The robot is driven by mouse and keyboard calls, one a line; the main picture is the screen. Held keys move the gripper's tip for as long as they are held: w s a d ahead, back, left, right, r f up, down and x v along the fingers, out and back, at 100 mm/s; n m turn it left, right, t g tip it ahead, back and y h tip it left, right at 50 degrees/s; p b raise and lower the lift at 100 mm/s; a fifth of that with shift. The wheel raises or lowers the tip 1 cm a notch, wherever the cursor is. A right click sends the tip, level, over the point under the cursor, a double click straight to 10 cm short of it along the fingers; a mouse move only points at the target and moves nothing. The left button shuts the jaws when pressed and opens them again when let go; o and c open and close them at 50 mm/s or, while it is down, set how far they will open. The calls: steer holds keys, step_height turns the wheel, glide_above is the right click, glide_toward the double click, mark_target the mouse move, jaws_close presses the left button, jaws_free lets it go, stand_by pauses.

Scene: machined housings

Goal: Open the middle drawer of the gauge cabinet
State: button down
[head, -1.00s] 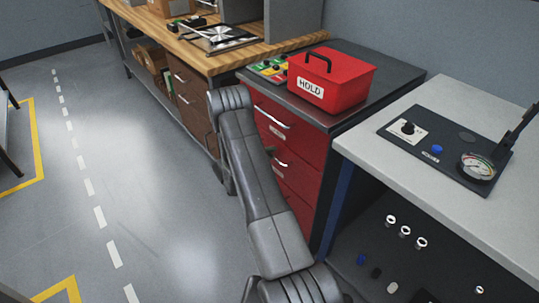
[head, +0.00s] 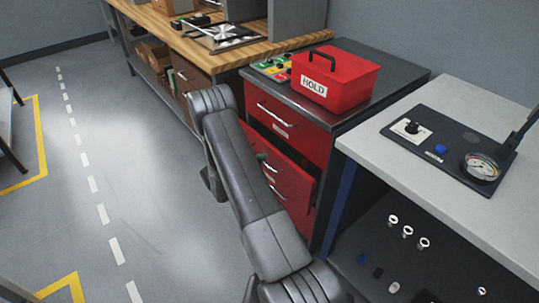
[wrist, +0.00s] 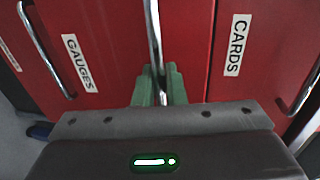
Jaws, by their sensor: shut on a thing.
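The gauge cabinet (head: 366,112) is a red drawer unit with a dark top, in the middle of the head view. Its middle drawer (head: 288,187) stands partly out, with its dark side and top edge showing. My gripper (wrist: 158,88) has green fingertips in the wrist view. They are shut on a metal bar handle (wrist: 154,35) on a red drawer front. In the head view my arm covers most of the gripper and the left part of the drawer fronts. The top drawer (head: 290,125) is closed.
A red HOLD box (head: 335,80) and a button panel (head: 270,68) sit on the cabinet top. A grey bench (head: 410,185) with a gauge panel (head: 445,150) stands close on the right. A wooden workbench (head: 262,48) stands behind to the left.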

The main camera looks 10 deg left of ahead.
steer(key=f+v, duration=0.2)
steer(key=v, duration=0.9)
steer(key=s+f+v, duration=0.1)
steer(key=f+v, duration=0.2)
steer(key=v, duration=0.8)
steer(key=shift+s+a+b, duration=0.2)
steer(key=shift+a+b, duration=0.1)
steer(key=shift+a, duration=0.15)
steer(key=shift+r, duration=0.1)
steer(key=c, duration=1.6)
jaws_free()
steer(key=v, duration=1.4)
steer(key=x, duration=1.4)
steer(key=shift+w+d, duration=0.1)
steer(key=shift+w, duration=0.1)
